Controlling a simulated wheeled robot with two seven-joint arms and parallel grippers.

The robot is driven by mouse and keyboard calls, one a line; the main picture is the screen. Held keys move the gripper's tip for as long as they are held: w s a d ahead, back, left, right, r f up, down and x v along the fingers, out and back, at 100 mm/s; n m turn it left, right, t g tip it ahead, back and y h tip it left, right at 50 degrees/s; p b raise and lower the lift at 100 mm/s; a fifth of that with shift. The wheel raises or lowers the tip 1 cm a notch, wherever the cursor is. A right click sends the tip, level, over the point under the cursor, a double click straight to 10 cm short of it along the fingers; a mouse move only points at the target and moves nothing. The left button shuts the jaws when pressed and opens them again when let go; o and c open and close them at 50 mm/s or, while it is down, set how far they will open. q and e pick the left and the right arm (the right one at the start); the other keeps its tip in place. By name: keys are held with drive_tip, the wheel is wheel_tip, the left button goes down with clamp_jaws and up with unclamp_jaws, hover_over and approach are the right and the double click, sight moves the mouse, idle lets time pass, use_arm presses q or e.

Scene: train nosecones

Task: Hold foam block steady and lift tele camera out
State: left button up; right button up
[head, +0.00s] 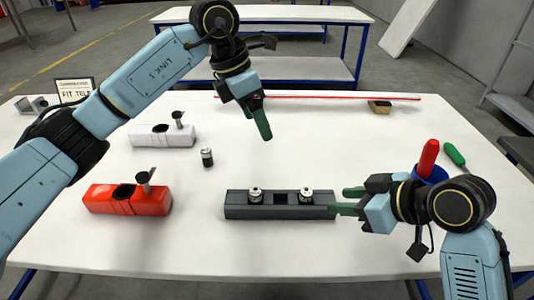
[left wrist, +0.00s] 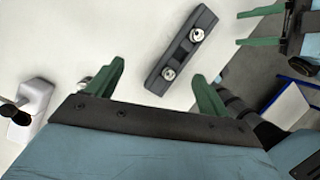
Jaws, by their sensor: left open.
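The dark grey foam block (head: 232,206) lies on the table in front of me. Two small metal-topped dark cameras stand in it, a left one (head: 255,195) and a right one (head: 306,196), with an empty square slot between them. I cannot tell which is the tele camera. The block also shows in the left wrist view (left wrist: 183,56). My left gripper (head: 262,122) hangs above the table behind the block, open and empty; its spread fingers show in the left wrist view (left wrist: 155,88). My right gripper (head: 346,200) is open, its fingers apart beside the block's right end.
A lone dark cylinder (head: 207,157) stands left of the block. A red nosecone (head: 127,200) and a white nosecone (head: 160,137) lie at left, near a "FIT TELE" sign (head: 75,90). A blue cup (head: 430,174) with a red-handled tool stands at right. The front middle is clear.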

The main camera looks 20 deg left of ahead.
sight(267, 199)
use_arm(q)
drive_tip(key=s+d+f+m+g+y, duration=0.1)
drive_tip(key=s+d+f+m+y, duration=0.2)
drive_tip(key=s+d+f+m, duration=0.15)
drive_tip(key=f, duration=1.4)
drive_tip(key=shift+s+a, duration=0.25)
